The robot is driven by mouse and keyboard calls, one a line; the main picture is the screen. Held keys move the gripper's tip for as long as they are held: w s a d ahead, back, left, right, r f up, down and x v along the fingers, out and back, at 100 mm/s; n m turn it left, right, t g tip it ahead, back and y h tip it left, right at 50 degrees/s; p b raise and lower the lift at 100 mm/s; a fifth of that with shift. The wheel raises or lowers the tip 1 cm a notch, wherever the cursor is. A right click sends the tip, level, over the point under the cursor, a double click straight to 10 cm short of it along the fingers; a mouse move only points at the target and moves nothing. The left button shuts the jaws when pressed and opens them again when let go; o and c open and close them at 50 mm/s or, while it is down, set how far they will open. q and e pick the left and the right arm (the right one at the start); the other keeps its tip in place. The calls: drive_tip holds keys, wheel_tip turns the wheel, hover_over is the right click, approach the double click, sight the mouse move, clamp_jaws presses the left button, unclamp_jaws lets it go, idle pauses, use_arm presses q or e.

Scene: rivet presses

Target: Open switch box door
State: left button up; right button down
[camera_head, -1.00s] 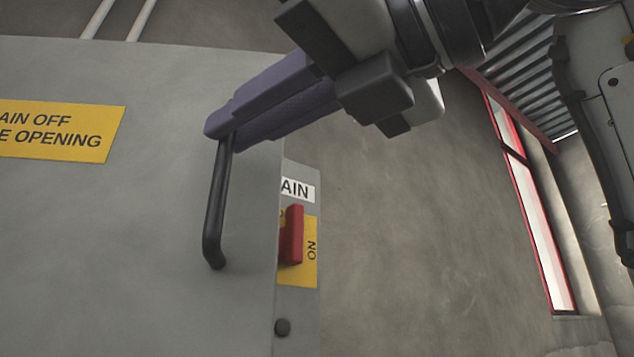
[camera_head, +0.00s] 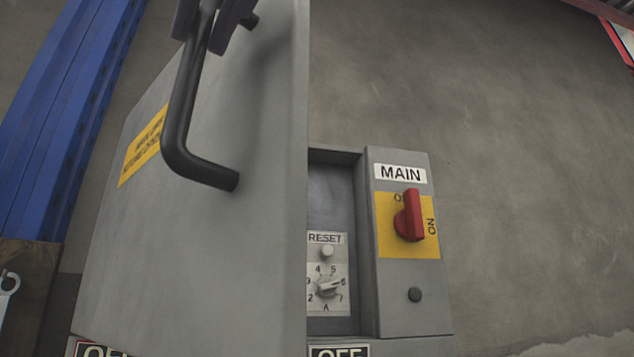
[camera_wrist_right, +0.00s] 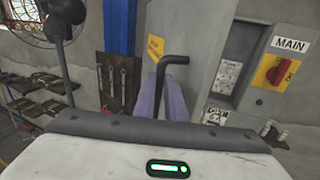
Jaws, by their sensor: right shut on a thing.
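The switch box door (camera_head: 230,260) is grey and stands swung open towards the left in the head view; it also shows in the right wrist view (camera_wrist_right: 206,62). Its black bar handle (camera_head: 182,110) shows below my right gripper (camera_head: 215,30), whose purple fingers are at the handle's upper part, at the top edge. In the right wrist view the fingers are shut on the black handle (camera_wrist_right: 172,58). The open box interior shows the reset button and a numbered dial (camera_head: 328,285). The red main switch (camera_head: 410,216) is on the box's right side. My left gripper is not in view.
A blue upright (camera_head: 65,110) stands left of the door. A tool board with wrenches (camera_wrist_right: 118,82) hangs left of the door in the right wrist view. The wall on the right (camera_head: 530,180) is bare.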

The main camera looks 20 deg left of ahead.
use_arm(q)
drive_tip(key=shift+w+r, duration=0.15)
use_arm(e)
drive_tip(key=shift+s+a+r, duration=0.1)
drive_tip(key=shift+s+a, duration=0.2)
drive_tip(key=shift+s, duration=0.1)
drive_tip(key=c, duration=2.2)
unclamp_jaws()
drive_tip(key=o, duration=0.4)
drive_tip(key=shift+a, duration=0.35)
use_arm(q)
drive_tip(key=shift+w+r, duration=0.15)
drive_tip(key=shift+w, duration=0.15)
use_arm(e)
drive_tip(key=shift+d+f, duration=0.15)
drive_tip(key=shift+f, duration=0.05)
drive_tip(key=shift+d, duration=0.1)
use_arm(q)
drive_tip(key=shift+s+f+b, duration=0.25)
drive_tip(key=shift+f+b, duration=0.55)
drive_tip(key=shift+b, duration=0.1)
use_arm(e)
drive_tip(key=shift+w+d+r+v, duration=0.1)
drive_tip(key=shift+v, duration=1.6)
drive_tip(key=shift+w+d+r+v, duration=0.1)
drive_tip(key=shift+w+v, duration=0.05)
drive_tip(key=shift+v, duration=1.5)
drive_tip(key=shift+w+d+r+v, duration=0.1)
drive_tip(key=shift+v, duration=1.6)
drive_tip(key=shift+c, duration=0.5)
